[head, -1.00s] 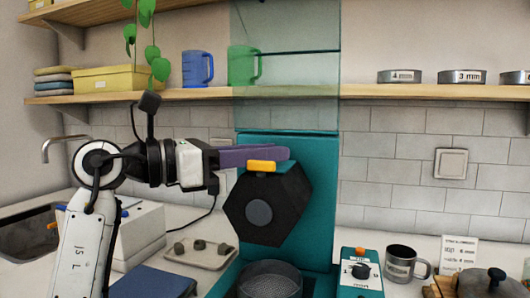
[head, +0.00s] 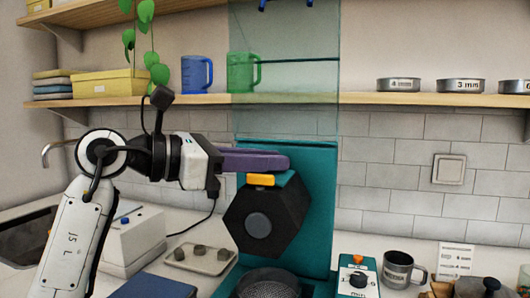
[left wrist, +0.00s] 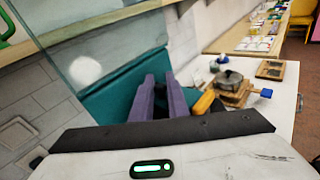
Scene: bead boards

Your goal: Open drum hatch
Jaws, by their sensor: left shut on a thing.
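The dark hexagonal drum (head: 282,220) stands in front of a teal panel in the head view, with a round grey hub on its near face. The teal hatch (head: 287,180) lies on the drum's top and has a yellow handle (head: 261,180) at its near edge. My left gripper (head: 284,162) reaches in from the left, its purple fingers level and just above the handle. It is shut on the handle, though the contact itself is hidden. In the left wrist view the fingers (left wrist: 167,92) point at the teal panel, with the yellow handle (left wrist: 203,103) beside them. My right gripper is not in view.
A clear greenish panel (head: 300,115) rises above the drum. A steel bowl (head: 268,284) sits below it. A small tray (head: 218,269) lies left; a teal control box (head: 357,280) and a mug (head: 398,268) stand right. A shelf (head: 430,99) runs above.

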